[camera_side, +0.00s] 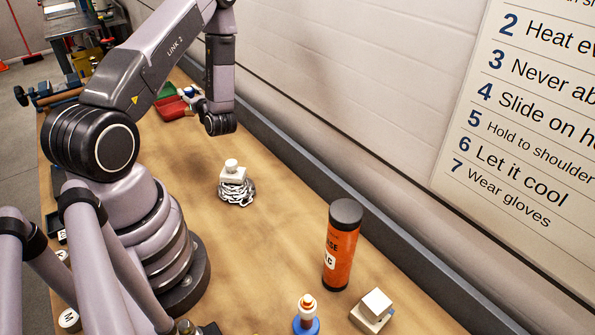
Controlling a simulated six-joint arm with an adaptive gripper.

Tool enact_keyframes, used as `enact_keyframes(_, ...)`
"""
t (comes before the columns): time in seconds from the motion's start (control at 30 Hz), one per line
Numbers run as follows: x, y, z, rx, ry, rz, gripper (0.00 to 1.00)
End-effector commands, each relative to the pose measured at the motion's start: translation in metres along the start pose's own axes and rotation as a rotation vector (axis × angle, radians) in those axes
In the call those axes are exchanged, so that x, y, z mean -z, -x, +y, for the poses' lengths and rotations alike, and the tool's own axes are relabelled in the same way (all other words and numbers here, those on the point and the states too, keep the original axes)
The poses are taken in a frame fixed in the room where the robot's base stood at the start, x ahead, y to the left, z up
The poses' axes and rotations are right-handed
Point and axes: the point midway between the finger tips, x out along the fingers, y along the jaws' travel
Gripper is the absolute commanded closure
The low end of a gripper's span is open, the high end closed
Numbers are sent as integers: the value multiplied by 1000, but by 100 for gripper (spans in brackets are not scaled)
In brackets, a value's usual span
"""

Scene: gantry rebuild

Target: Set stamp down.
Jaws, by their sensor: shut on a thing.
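My gripper (192,97) is at the end of my arm, small and far from the camera, left of my wrist. It is shut on a small pale and blue object, which I take for the stamp (185,91). The stamp is close to the red and green bins at the back of the wooden bench (270,245). My fingers partly hide it, and I cannot tell whether it touches anything below.
A white knobbed block (232,172) sits on a black-and-white coil (238,194) mid-bench. A red bin (172,108) stands behind it. An orange canister (341,248), a blue-based bottle (306,318) and a white block (374,309) stand in front. The wall borders the right.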

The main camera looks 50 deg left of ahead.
Motion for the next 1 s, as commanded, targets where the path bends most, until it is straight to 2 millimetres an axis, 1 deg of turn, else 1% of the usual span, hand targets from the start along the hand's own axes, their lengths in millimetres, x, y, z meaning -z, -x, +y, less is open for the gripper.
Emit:
enact_keyframes(0.17,12,-26,-18,11,4,-2,100)
enact_keyframes(0.37,35,-68,-48,11,4,-1,100)
enact_keyframes(0.4,40,-77,-54,11,4,-2,100)
enact_keyframes(0.5,62,-90,-64,12,0,0,100)
enact_keyframes(0.6,78,-101,-72,12,0,0,100)
enact_keyframes(0.7,88,-108,-77,12,1,1,100)
enact_keyframes(0.87,99,-115,-82,12,0,1,100)
enact_keyframes(1.0,121,-114,-82,12,-2,3,100)
